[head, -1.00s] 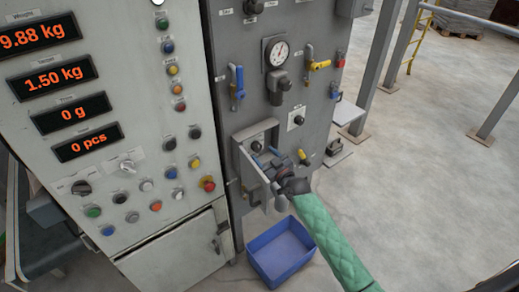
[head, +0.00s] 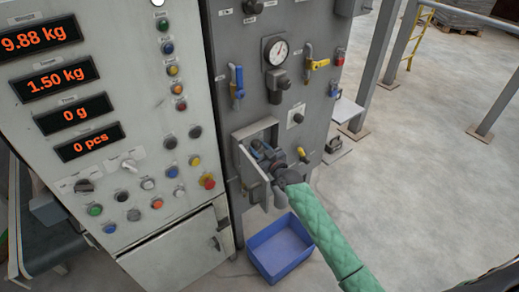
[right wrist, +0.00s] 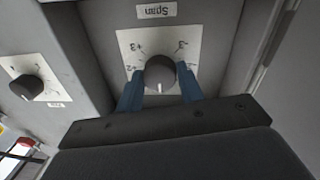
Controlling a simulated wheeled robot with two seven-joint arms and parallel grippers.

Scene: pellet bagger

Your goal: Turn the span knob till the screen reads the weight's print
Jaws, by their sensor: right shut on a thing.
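The span knob (right wrist: 160,72) is a dark round knob on a white dial plate (right wrist: 190,40) marked with plus and minus numbers. The "Span" label (right wrist: 156,11) is upside down in the right wrist view. The knob's white pointer line faces the bottom of that picture. My right gripper (right wrist: 160,80) is shut on the knob, one blue finger on each side. In the head view this gripper (head: 263,156) reaches into an open grey box (head: 252,176) and hides most of the knob. The top screen (head: 37,38) reads 9.88 kg. No weight is clearly visible. My left gripper is out of view.
The box's open door and side walls stand close around my right gripper. Another dark knob (right wrist: 27,87) sits on the panel outside the box. A blue bin (head: 280,248) stands on the floor below. Lower screens (head: 61,79) read 1.50 kg, 0 g and 0 pcs.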

